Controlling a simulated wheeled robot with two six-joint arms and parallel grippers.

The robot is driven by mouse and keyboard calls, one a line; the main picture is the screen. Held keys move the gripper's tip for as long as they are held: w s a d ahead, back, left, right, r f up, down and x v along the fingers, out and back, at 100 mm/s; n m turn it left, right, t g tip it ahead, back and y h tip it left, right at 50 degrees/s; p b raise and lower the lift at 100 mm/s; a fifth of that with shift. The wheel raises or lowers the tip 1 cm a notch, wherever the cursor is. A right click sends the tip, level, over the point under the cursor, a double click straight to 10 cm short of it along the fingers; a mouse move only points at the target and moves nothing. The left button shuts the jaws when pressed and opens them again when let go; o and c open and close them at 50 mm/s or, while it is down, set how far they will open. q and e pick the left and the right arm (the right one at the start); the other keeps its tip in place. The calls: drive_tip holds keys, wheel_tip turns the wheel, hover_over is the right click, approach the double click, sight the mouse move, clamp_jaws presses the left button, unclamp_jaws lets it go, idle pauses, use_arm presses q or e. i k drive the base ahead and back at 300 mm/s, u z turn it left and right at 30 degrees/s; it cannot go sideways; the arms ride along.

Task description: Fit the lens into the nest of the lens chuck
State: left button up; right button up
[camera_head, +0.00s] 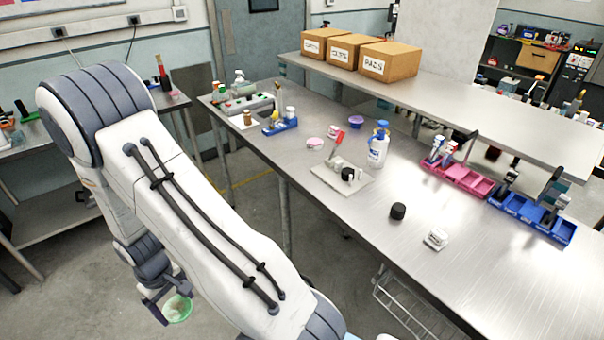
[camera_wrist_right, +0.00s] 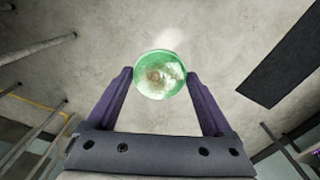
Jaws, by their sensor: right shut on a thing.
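The lens (camera_head: 177,308) is a round, clear green-rimmed disc. My right gripper (camera_head: 165,303) is shut on it, low at the left over the floor and away from the steel bench. In the right wrist view the lens (camera_wrist_right: 160,75) sits between the tips of the two dark fingers, with the grey floor behind it. I cannot tell for sure which thing is the lens chuck. A black round piece (camera_head: 398,211) and a small white block (camera_head: 435,239) stand on the bench at the right front. My left gripper is not in view.
The steel bench (camera_head: 480,250) holds a pale plate (camera_head: 325,178) with small parts, a white bottle with a blue cap (camera_head: 378,150), a pink tray (camera_head: 452,180) and a blue tray (camera_head: 525,218). Cartons (camera_head: 390,62) stand on the rear shelf.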

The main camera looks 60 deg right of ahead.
sight(349, 171)
drive_tip(key=u, duration=0.05)
drive_tip(key=k, duration=0.05)
drive_tip(key=z, duration=1.1)
